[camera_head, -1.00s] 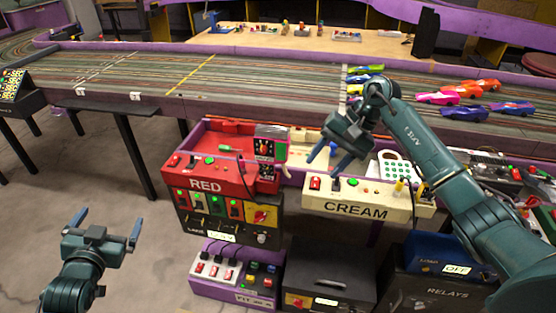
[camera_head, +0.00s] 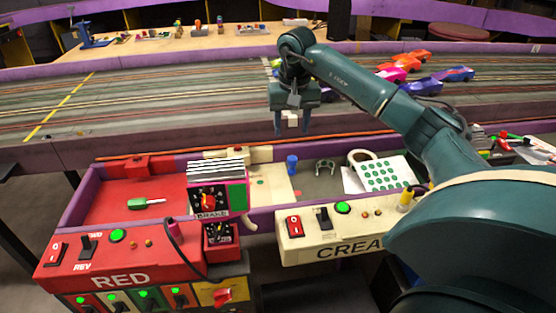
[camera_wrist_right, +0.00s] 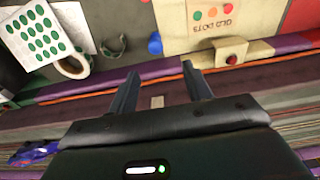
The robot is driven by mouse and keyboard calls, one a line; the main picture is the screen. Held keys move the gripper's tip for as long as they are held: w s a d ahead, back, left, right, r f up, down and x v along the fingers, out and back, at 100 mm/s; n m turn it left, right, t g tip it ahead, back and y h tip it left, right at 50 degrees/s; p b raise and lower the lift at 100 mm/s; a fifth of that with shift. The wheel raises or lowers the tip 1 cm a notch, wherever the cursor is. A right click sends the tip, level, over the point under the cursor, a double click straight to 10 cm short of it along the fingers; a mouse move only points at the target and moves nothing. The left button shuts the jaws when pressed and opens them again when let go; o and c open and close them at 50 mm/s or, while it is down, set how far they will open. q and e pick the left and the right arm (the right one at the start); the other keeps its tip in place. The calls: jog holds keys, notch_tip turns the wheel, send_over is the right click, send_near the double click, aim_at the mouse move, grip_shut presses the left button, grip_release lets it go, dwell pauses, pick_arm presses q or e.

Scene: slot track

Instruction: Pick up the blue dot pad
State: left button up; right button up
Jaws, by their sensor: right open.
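No pad with clearly blue dots shows. A white sheet with green dots (camera_head: 384,176) lies on the cream side of the tray, right of centre; it also shows at the upper left of the right wrist view (camera_wrist_right: 38,32). A small blue object (camera_head: 292,163) stands left of it, and shows as a blue blob in the right wrist view (camera_wrist_right: 155,43). My right gripper (camera_head: 291,128) is open and empty, pointing down by the track's near edge, beyond the blue object. In the right wrist view its fingers (camera_wrist_right: 160,72) are apart, clear of the sheet. My left gripper is out of view.
A white roll (camera_head: 362,156) and a grey clip (camera_head: 324,166) lie near the sheet. The red control box (camera_head: 110,270) and the cream one (camera_head: 320,240) stand in front. A striped-top block (camera_head: 215,170) rises at left. Toy cars (camera_head: 430,80) sit on the track.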

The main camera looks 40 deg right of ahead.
aim_at(293, 157)
jog(key=f, duration=0.2)
jog(key=f+b, duration=0.1)
jog(key=f, duration=0.4)
jog(key=shift+w+d+b, duration=0.1)
jog(key=shift+d+b, duration=0.15)
jog(key=shift+b, duration=0.05)
jog(key=shift+w+d+f+b, duration=0.15)
jog(key=shift+f+b, duration=0.1)
jog(key=shift+f, duration=0.75)
jog(key=shift+d+f+b, duration=0.1)
jog(key=shift+f+b, duration=0.2)
jog(key=shift+f, duration=0.65)
jog(key=shift+w+d+f+b, duration=0.15)
jog(key=shift+f+b, duration=0.1)
jog(key=shift+f, duration=0.75)
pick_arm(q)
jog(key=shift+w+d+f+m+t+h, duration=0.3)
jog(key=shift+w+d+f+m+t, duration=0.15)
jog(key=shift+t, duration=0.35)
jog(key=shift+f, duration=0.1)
pick_arm(e)
jog(key=shift+c, duration=0.2)
jog(key=c, duration=1)
